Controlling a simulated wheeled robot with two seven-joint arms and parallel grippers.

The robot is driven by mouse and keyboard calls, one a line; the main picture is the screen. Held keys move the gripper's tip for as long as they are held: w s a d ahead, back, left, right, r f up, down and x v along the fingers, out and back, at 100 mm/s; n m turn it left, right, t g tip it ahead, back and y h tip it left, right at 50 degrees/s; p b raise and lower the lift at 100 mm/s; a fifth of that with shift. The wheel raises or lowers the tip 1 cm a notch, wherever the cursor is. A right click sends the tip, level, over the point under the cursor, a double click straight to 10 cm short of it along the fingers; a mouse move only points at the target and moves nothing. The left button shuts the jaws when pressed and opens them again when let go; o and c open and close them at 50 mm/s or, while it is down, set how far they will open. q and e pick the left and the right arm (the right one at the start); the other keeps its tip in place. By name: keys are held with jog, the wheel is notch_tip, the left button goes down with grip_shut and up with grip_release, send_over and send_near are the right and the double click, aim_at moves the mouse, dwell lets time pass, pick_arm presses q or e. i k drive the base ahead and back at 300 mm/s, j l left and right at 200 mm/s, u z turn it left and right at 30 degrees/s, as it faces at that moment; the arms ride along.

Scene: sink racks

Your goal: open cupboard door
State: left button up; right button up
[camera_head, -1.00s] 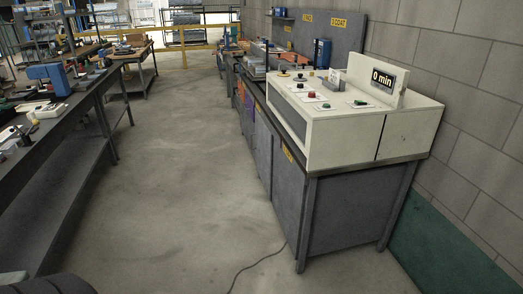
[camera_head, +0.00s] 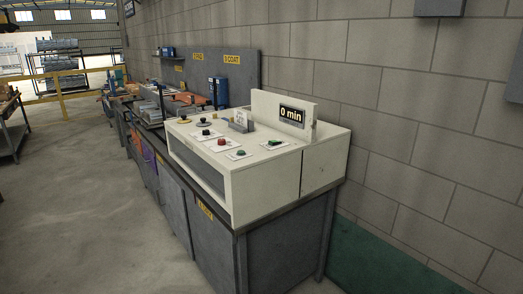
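Grey cupboard doors (camera_head: 173,208) line the front of the long workbench on the right side of the aisle. They appear closed, and I see them at a steep angle. The nearest grey front panel (camera_head: 210,247) carries a yellow label (camera_head: 205,209) near its top. I cannot make out handles. A white machine (camera_head: 255,165) with buttons and a "0 min" display stands on top of the near end of the bench. Neither of my grippers is in view.
A block wall (camera_head: 420,130) runs along the right, with a grey box (camera_head: 440,7) high on it. The concrete floor (camera_head: 80,200) left of the bench is clear. A yellow railing (camera_head: 60,92) and racks stand at the far left.

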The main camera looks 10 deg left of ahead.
aim_at(172, 193)
jog(key=i+j, duration=0.25)
jog(key=j, duration=0.15)
jog(key=i+j, duration=0.25)
jog(key=j, duration=0.15)
jog(key=i+j, duration=0.25)
jog(key=j, duration=0.15)
jog(key=i+j+z, duration=0.1)
jog(key=i+j, duration=0.15)
jog(key=j, duration=0.15)
jog(key=i+j, duration=0.25)
jog(key=j, duration=0.15)
